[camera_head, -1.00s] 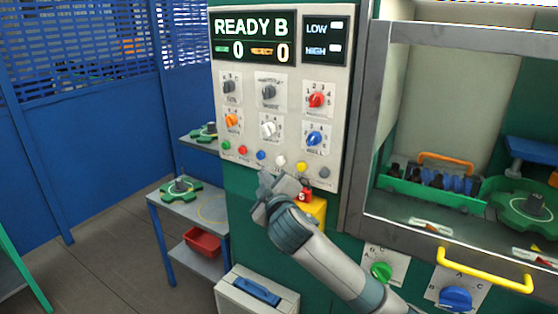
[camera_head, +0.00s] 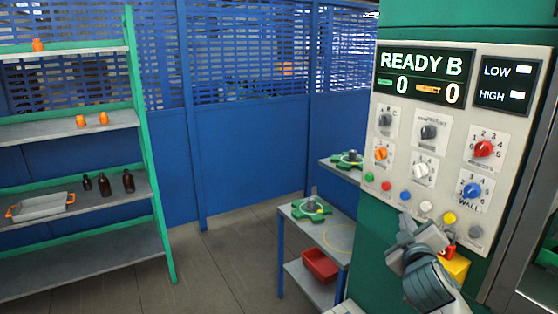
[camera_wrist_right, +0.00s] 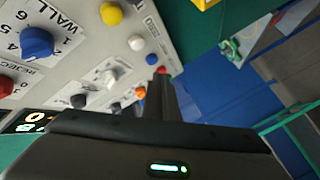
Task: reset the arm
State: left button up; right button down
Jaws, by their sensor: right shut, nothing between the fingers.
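My right gripper (camera_head: 424,233) is in front of the lower part of the control panel (camera_head: 455,130), just below its row of coloured buttons. In the right wrist view my shut fingers (camera_wrist_right: 163,95) show end-on with nothing between them, and the panel's knobs and buttons fill the upper left. I cannot tell whether the fingers touch the panel. The panel display (camera_head: 424,77) reads READY B, with 0 and 0 under it. My left gripper is not in view.
A small table (camera_head: 337,237) with a green fixture (camera_head: 311,208) and a red bin (camera_head: 320,265) stands left of the panel. A shelf rack (camera_head: 75,187) at the far left holds amber bottles (camera_head: 104,184), orange items and a tray (camera_head: 40,206). Open floor lies between.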

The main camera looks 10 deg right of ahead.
notch_tip(320, 180, down, 26)
jog(key=w+g+y, duration=0.2)
jog(key=g, duration=0.2)
jog(key=s+a+f+g+y+b, duration=0.1)
jog(key=s+f, duration=0.3)
jog(key=f, duration=0.6)
jog(key=s+a+f+g, duration=0.15)
jog(key=s+f, duration=0.25)
jog(key=f, duration=0.5)
jog(key=s+f+g+y+b, duration=0.1)
jog(key=s+f, duration=0.2)
jog(key=f, duration=0.7)
jog(key=s+a+f+m+g+y, duration=0.1)
jog(key=s+a+f+g, duration=0.15)
jog(key=s+f, duration=0.85)
jog(key=s+a+f+g, duration=0.2)
jog(key=s+a+f, duration=0.1)
jog(key=s+f, duration=0.8)
jog(key=s+a+f+g, duration=0.1)
jog(key=s+a+f, duration=0.1)
jog(key=s, duration=0.7)
jog(key=s+a+f+m+g+y+b, duration=0.1)
jog(key=s+a+f, duration=0.2)
jog(key=s, duration=0.7)
jog(key=s+a+f+m+g, duration=0.1)
jog(key=s+f, duration=0.3)
jog(key=s, duration=0.6)
jog(key=shift+s+a+f, duration=0.15)
jog(key=shift+s+a, duration=0.1)
jog(key=shift+a, duration=0.45)
